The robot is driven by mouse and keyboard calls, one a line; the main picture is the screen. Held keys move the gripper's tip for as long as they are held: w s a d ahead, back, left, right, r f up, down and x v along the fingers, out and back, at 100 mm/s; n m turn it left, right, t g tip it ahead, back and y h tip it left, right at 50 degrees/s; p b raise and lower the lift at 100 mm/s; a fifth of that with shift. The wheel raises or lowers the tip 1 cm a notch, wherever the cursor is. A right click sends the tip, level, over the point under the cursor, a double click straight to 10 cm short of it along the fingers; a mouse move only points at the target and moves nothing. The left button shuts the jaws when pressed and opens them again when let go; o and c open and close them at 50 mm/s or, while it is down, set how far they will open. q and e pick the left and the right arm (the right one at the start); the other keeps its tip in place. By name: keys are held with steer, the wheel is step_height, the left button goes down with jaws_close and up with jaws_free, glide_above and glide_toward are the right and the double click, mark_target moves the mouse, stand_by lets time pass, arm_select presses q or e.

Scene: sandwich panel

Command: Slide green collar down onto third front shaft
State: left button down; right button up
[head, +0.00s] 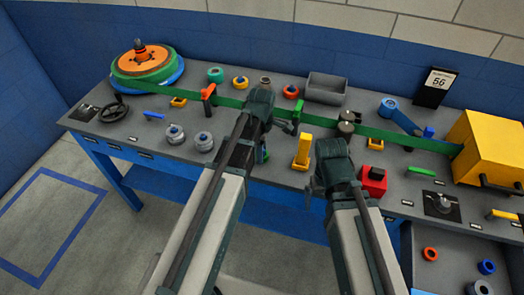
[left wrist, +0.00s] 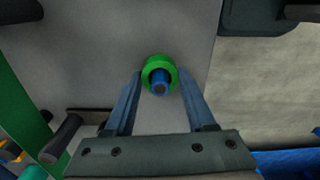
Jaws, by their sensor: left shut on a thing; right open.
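My left gripper (left wrist: 160,84) is shut on the green collar (left wrist: 147,72), with one finger on each side of it. In the left wrist view the blue shaft (left wrist: 160,87) shows through the collar's bore. How far down the shaft the collar sits cannot be told from this angle. In the head view my left gripper (head: 263,152) is at the table's front edge, mostly behind its own arm. A little green and blue shows there. My right gripper (head: 314,188) is open and empty, low at the front edge, its fingers partly hidden.
Two grey-collared shafts (head: 204,141) stand to the left. A yellow block (head: 302,152) and a red box (head: 373,180) stand right of my left gripper. A green band (head: 230,101) runs across the table from the reel (head: 148,70) to the yellow housing (head: 490,148).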

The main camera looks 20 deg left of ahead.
arm_select(q)
steer(key=shift+f+b, duration=0.4)
steer(key=shift+f, duration=0.15)
steer(key=shift+c, duration=0.8)
jaws_free()
steer(key=shift+r, duration=0.1)
step_height(320, 180, up, 10)
steer(key=p, duration=1)
steer(key=shift+r+p, duration=0.2)
steer(key=shift+p, duration=0.1)
steer(key=shift+f, duration=0.2)
step_height(320, 180, down, 10)
steer(key=b, duration=1)
steer(key=shift+r, duration=0.15)
